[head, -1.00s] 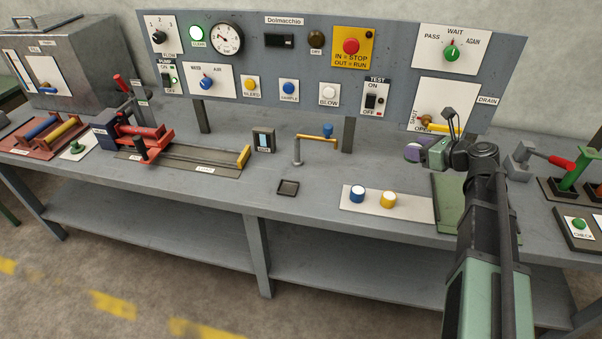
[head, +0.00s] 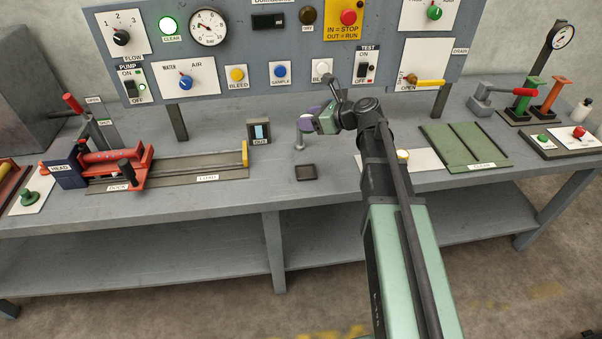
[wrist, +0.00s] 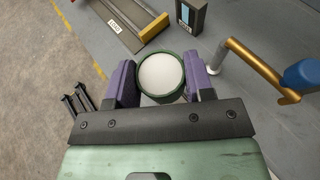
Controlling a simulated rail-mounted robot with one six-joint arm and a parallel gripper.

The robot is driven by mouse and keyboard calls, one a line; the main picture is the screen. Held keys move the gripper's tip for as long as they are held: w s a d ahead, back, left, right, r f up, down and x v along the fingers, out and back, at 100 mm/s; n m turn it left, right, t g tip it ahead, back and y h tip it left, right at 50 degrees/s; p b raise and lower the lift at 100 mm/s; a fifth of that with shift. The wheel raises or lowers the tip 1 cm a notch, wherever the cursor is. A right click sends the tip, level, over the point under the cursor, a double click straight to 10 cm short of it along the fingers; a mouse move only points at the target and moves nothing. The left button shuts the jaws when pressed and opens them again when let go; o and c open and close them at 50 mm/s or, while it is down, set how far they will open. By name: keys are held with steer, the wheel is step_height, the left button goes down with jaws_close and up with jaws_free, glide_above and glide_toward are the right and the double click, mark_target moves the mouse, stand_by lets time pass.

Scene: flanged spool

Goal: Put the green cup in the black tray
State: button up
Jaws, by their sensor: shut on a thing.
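The green cup (wrist: 161,73) shows in the wrist view as a round with a green rim and a pale inside. It sits between the two purple finger pads of my gripper (wrist: 162,84), which is shut on it. In the head view my gripper (head: 316,115) is over the back part of the bench, behind the black tray and close to the lever tap. The wrist view does not show the tray.
The lever tap's post (head: 299,142) stands behind the tray; its gold arm (wrist: 258,64) and blue knob (wrist: 302,75) are right of the cup in the wrist view. The OUT box (head: 260,132) stands left of it. A load rail (head: 190,169) lies further left.

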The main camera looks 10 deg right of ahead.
mark_target(308, 174)
step_height(308, 174, down, 18)
steer(key=b, duration=1.6)
steer(key=shift+a+f, duration=0.1)
steer(key=shift+f, duration=0.05)
steer(key=shift+r, duration=0.3)
steer(key=shift+f, duration=0.2)
steer(key=o, duration=1)
steer(key=shift+c, duration=0.2)
